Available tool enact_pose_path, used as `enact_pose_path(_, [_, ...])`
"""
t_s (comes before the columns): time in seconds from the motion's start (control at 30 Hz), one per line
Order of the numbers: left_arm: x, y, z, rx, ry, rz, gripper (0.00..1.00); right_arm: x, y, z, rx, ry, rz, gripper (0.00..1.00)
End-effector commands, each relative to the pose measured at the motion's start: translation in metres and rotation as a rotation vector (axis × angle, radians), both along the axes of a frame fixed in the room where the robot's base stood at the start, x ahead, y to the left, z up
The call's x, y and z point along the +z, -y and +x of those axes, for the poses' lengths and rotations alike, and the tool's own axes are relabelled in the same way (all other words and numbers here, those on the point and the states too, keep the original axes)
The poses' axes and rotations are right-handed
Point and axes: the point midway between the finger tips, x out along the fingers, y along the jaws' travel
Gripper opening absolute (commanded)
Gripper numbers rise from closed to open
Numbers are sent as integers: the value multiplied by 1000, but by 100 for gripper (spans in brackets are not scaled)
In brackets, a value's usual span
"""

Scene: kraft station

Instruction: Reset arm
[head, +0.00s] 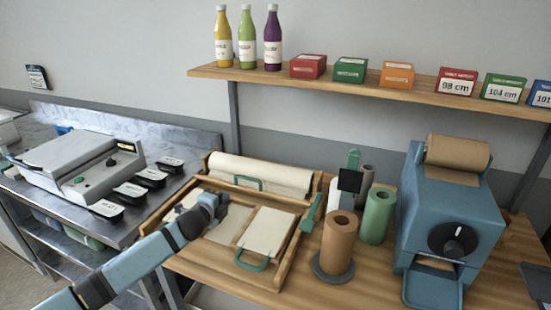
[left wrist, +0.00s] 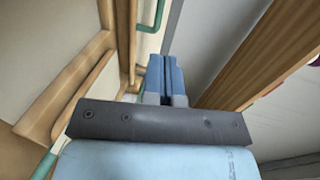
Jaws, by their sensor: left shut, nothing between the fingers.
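My left arm comes in from the lower left in the head view, and its gripper (head: 216,203) is over the wooden tray (head: 212,246) on the wooden table. In the left wrist view the two blue fingers of the left gripper (left wrist: 165,75) lie side by side, shut, with nothing between them. Wooden edges and a green handle (left wrist: 152,17) show beside and beyond the fingers there. My right gripper is in neither view.
The tray holds paper sheets (head: 265,230) and a green handle (head: 251,262). A paper roll (head: 258,177) lies behind it. Brown (head: 338,242) and green (head: 378,215) rolls and a blue machine (head: 450,215) stand to the right. A steel counter with a grey appliance (head: 75,165) is left. A shelf (head: 330,91) holds bottles and boxes.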

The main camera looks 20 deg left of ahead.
Motion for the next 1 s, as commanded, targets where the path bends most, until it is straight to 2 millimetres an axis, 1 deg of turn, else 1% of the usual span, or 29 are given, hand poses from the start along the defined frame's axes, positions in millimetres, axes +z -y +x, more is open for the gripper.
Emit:
enact_pose_path(0.07, [-2, 2, -2, 1, -5, -7, 0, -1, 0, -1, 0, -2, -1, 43])
enact_pose_path(0.13, [-9, 10, -10, 12, -26, -39, 0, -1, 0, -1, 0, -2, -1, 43])
enact_pose_path(0.17, [-14, 16, -17, 20, -42, -63, 0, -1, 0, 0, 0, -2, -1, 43])
enact_pose_path(0.23, [-29, 32, -40, 56, -97, -145, 0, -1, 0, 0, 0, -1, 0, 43])
enact_pose_path(0.27, [-37, 41, -54, 77, -128, -191, 0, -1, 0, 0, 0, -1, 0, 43])
enact_pose_path(0.3, [-48, 53, -75, 114, -179, -259, 0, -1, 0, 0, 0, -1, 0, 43])
enact_pose_path(0.37, [-62, 69, -110, 180, -261, -368, 0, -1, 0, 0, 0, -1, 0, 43])
enact_pose_path(0.4, [-70, 78, -136, 229, -319, -443, 0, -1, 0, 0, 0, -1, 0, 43])
enact_pose_path(0.47, [-79, 89, -175, 309, -404, -549, 0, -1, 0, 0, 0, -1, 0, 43])
enact_pose_path(0.5, [-84, 94, -201, 367, -462, -616, 0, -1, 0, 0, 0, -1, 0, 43])
enact_pose_path(0.57, [-88, 100, -238, 453, -540, -705, 0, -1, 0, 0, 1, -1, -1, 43])
enact_pose_path(0.6, [-89, 102, -260, 505, -584, -755, 0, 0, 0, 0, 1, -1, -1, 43])
enact_pose_path(0.7, [-89, 104, -304, 617, -673, -845, 0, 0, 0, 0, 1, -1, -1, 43])
enact_pose_path(0.8, [-87, 105, -339, 710, -742, -911, 0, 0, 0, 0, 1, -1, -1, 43])
enact_pose_path(1.0, [-79, 105, -396, 866, -846, -1002, 0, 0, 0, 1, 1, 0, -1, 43])
